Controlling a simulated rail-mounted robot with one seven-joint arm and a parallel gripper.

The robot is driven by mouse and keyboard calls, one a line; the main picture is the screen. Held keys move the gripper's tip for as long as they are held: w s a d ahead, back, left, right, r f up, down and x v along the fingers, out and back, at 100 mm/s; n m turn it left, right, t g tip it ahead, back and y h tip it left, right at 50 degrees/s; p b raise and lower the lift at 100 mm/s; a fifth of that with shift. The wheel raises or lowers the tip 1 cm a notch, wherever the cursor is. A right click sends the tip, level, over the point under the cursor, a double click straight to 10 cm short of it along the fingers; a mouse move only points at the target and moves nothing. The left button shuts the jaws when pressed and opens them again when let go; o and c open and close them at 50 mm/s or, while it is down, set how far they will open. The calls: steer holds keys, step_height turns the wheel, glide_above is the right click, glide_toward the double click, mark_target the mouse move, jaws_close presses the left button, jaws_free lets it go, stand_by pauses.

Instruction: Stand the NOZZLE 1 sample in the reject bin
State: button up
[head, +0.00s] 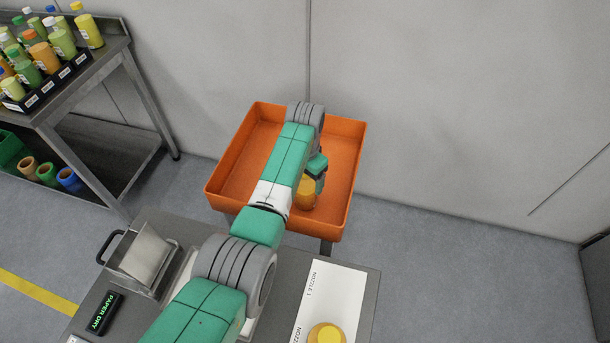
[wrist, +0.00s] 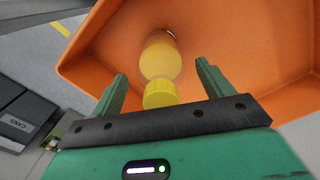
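The orange reject bin (head: 228,170) stands beyond the bench, against the wall. A bottle with orange-yellow contents (head: 307,195) is inside it, near the front right; I take it as the NOZZLE 1 sample. In the wrist view the bottle (wrist: 160,56) has a yellow cap and appears upright on the bin floor. My gripper (head: 317,172) is over the bin at the bottle. In the wrist view its fingers (wrist: 161,72) are spread, one on each side, with gaps between them and the bottle. My arm hides part of the bin.
A white mat (head: 330,293) on the bench has a bare NOZZLE 1 area; another yellow-capped bottle (head: 327,334) stands nearer. A paper-holding metal tray (head: 143,257) is at left. A shelf (head: 80,88) with several bottles stands back left. The bin's left side is clear.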

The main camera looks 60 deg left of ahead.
steer(key=shift+r, duration=0.1)
step_height(320, 180, up, 12)
steer(key=p, duration=0.4)
steer(key=shift+r, duration=0.1)
stand_by(0.4)
